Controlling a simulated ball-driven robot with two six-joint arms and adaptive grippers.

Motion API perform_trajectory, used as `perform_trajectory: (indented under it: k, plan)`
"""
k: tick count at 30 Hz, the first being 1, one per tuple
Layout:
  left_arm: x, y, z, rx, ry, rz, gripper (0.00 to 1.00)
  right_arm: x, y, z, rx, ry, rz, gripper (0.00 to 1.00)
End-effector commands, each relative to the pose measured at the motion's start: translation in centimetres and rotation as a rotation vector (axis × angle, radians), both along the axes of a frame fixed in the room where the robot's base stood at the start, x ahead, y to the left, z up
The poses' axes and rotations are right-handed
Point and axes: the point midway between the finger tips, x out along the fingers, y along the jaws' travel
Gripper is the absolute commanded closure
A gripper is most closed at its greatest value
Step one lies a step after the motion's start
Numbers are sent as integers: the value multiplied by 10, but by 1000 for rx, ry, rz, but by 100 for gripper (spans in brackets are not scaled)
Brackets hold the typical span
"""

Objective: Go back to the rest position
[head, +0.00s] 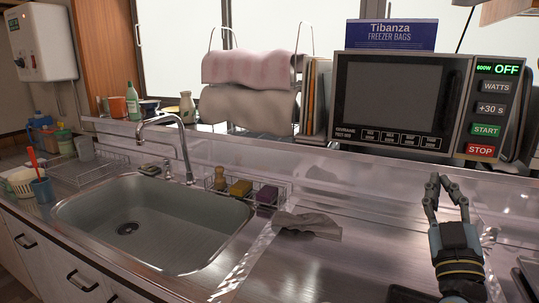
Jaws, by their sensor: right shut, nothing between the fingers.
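My right gripper (445,190) stands upright at the right of the head view, above the metal counter and in front of the microwave (402,100). Its fingers bend in toward each other at the top and are shut with nothing between them. It is apart from the things around it. My left gripper is not in view.
A grey cloth (308,225) lies on the counter (340,262) between the sink (150,228) and my right gripper. A faucet (168,130) rises behind the sink. A wire basket (243,190) holds sponges. Cups and bottles stand at the left.

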Motion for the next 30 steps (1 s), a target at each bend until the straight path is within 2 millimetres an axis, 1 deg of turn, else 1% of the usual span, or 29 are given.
perform_trajectory:
  k: [5, 8, 9, 11, 12, 14, 15, 18, 21, 25, 30]
  plan:
    - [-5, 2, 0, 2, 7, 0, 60, 2, 38, -21, 46, 194, 201, 100]
    - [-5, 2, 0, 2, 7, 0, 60, -8, 66, -44, 91, 378, 326, 100]
    - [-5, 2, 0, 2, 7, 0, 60, -16, 76, -55, 117, 468, 370, 100]
    - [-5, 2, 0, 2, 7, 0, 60, -32, 90, -73, 155, 613, 418, 100]
    - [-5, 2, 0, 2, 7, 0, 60, -45, 96, -85, 185, 712, 438, 100]
    - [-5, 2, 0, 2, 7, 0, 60, -69, 103, -102, 234, 859, 448, 100]
    - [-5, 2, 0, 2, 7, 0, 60, -86, 104, -112, 265, 952, 442, 100]
    - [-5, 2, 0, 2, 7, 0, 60, -125, 103, -129, 339, 1139, 398, 100]
    - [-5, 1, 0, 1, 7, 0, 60, -159, 99, -138, 399, 1276, 340, 100]
    - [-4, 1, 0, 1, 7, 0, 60, -198, 91, -143, 467, 1409, 255, 100]
    - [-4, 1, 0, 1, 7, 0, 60, -244, 81, -143, 546, 1544, 136, 100]
